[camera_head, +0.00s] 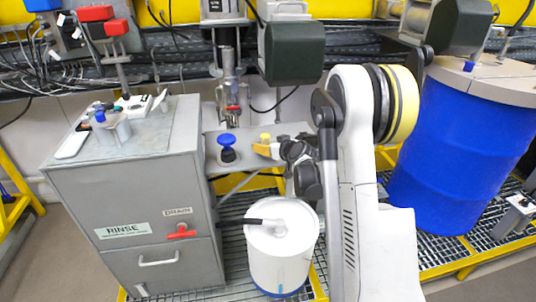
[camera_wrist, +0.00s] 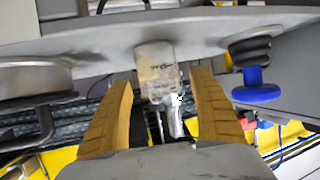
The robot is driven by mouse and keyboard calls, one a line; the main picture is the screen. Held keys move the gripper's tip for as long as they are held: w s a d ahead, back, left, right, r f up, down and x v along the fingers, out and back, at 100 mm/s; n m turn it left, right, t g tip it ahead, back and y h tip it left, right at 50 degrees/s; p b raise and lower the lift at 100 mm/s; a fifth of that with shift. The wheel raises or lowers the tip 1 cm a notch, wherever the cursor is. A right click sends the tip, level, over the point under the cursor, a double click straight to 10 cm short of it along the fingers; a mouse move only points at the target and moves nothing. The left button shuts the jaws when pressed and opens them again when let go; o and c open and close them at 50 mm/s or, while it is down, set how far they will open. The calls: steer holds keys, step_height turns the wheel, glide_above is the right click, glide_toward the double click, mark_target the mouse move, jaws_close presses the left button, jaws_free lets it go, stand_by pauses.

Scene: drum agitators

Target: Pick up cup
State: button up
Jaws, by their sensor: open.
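My gripper (camera_head: 264,150) reaches from the right over the grey shelf (camera_head: 215,161) beside the cabinet. In the wrist view its two yellow fingers (camera_wrist: 159,80) stand apart, open. A small translucent, yellowish, labelled container (camera_wrist: 157,66), which looks like the cup, shows between the fingertips with a gap on each side. The wrist picture appears upside down, so the container seems to stand on the shelf. A small yellow top (camera_head: 265,137) shows just behind the gripper in the head view and may be the same thing. I cannot tell how deep it is between the fingers.
A blue knob (camera_head: 227,142) on a black base stands on the shelf left of my gripper; it also shows in the wrist view (camera_wrist: 255,85). A metal agitator (camera_head: 230,85) hangs behind. A grey cabinet (camera_head: 130,210) stands left, a white drum (camera_head: 282,250) below, a blue drum (camera_head: 450,150) right.

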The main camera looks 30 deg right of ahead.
steer(key=shift+c, duration=0.6)
steer(key=c, duration=0.8)
steer(key=shift+r+p, duration=0.45)
steer(key=shift+r, duration=0.15)
steer(key=r, duration=0.1)
steer(key=r+p, duration=0.2)
steer(key=r, duration=0.1)
steer(key=shift+s+d, duration=0.35)
steer(key=shift+d, duration=0.05)
steer(key=s+d+r+p, duration=0.1)
steer(key=s+d+r, duration=0.1)
steer(key=s+d+r+p, duration=0.1)
steer(key=s+d+r, duration=0.1)
steer(key=s, duration=0.1)
steer(key=s+d+r+p, duration=0.2)
steer(key=d, duration=0.1)
steer(key=shift+s, duration=0.4)
